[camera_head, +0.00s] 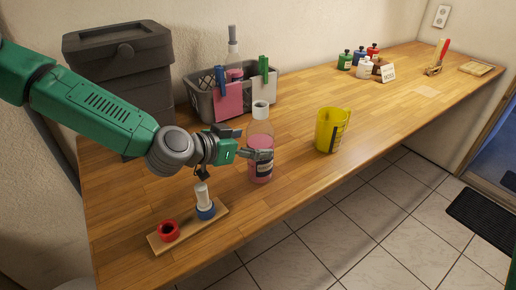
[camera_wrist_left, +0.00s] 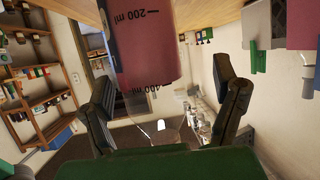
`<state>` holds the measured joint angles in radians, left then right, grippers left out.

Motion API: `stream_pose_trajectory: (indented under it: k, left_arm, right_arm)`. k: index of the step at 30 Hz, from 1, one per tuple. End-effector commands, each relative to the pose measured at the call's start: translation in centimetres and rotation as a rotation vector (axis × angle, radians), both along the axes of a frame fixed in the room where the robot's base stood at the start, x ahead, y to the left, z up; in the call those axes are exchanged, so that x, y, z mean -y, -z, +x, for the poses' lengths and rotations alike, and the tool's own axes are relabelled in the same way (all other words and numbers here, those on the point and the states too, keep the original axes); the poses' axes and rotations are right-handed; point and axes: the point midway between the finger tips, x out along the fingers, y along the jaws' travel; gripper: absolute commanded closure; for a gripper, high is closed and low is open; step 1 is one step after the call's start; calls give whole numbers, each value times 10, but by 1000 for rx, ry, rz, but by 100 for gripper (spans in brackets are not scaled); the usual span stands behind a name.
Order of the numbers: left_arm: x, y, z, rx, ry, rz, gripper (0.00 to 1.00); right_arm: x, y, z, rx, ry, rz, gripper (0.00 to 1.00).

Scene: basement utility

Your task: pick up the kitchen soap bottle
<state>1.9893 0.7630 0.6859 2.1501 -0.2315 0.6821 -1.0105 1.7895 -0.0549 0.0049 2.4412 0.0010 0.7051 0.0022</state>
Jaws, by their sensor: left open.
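A clear vessel of pink liquid (camera_head: 260,172) stands upright on the wooden bench, near its front edge. In the left wrist view this vessel (camera_wrist_left: 148,55) appears upside down, with 200 ml and 400 ml marks. A tall bottle with a grey top (camera_head: 233,46) stands in or behind the grey caddy. I cannot tell for sure which of the two is the kitchen soap bottle. My left gripper (camera_head: 246,143) is open at the pink vessel, one finger in front and one behind. In the wrist view the fingers (camera_wrist_left: 165,80) are apart on either side of it. My right gripper is out of view.
The grey caddy (camera_head: 203,105) holds a pink cloth and clips. A board (camera_head: 188,228) with red and blue-white parts lies in front. Small bottles (camera_head: 361,58) are far back. The bench right of the jug is clear.

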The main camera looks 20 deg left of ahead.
Motion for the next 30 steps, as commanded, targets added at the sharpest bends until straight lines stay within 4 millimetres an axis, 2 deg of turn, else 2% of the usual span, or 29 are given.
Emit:
stream_pose_trajectory:
  k: [3,11,12,14,15,18,30]
  left_arm:
    - [12,4,10,1,3,4,18]
    - [20,3,12,3,3,11,18]
    - [19,3,12,3,4,9,26]
    - [17,4,12,2,3,7,47]
    - [16,4,12,2,4,6,61]
    - [12,5,12,2,3,4,90]
    - [12,1,13,2,2,5,91]
  right_arm:
    - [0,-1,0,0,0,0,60]
    - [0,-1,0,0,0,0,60]
    - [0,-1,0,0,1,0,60]
    - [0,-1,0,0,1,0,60]
    - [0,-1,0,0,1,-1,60]
    - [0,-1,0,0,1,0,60]
    - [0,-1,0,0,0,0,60]
